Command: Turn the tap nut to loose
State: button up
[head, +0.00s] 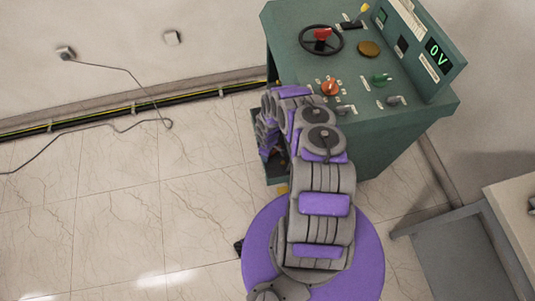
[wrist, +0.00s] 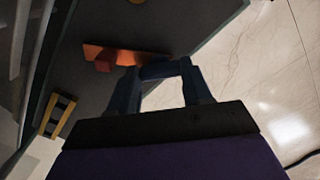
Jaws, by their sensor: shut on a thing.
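In the wrist view, my gripper (wrist: 160,70) has its two dark blue fingers against the underside or side of a dark panel. An orange part (wrist: 135,53) with a small red block (wrist: 104,62) shows right at the fingertips; it appears to be the tap nut. The fingers are shut on it, and the gripped portion is dark and partly hidden by the fingertips.
A yellow ladder-like part (wrist: 58,115) shows in the wrist view. Cables run along the wall.

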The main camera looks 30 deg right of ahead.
dwell(0.3)
jog(key=o, duration=1.1)
jog(key=shift+d, duration=0.1)
jog(key=shift+c, duration=0.2)
